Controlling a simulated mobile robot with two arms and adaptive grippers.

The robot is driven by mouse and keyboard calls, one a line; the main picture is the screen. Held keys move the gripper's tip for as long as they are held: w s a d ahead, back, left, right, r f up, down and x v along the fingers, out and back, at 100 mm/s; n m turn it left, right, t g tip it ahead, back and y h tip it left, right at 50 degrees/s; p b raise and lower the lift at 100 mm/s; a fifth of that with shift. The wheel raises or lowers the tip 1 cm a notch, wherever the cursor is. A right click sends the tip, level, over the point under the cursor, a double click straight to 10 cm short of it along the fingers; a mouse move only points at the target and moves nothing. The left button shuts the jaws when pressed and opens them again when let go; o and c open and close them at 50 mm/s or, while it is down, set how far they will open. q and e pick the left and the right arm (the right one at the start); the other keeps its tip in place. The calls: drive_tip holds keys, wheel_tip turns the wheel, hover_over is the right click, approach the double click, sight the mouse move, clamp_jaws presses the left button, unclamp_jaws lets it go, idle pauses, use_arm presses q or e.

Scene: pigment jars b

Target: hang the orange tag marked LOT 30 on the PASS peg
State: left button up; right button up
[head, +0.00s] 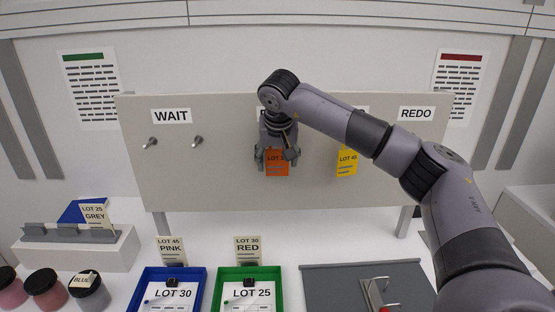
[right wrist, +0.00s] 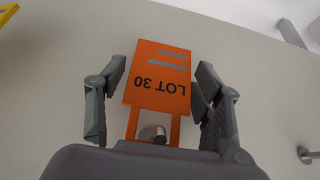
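The orange LOT 30 tag (head: 277,168) is against the grey board, below a label that my right arm mostly covers, so I cannot read it. In the right wrist view the tag (right wrist: 160,75) appears upside down, and a metal peg (right wrist: 156,132) shows through its loop opening. My right gripper (head: 277,155) is around the tag, with one finger on each side; the right wrist view shows the fingers (right wrist: 160,80) spread, with a gap at least on the left side. My left gripper is out of view.
A yellow LOT 45 tag (head: 347,162) hangs to the right, near my forearm. Two bare pegs are below WAIT (head: 171,116); REDO (head: 416,113) is at far right. Below stand a blue tray (head: 204,272), a green tray (head: 216,284), jars (head: 46,288) and a grey panel (head: 330,285).

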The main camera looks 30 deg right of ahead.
drive_tip(key=shift+o, duration=0.9)
drive_tip(key=v, duration=1.2)
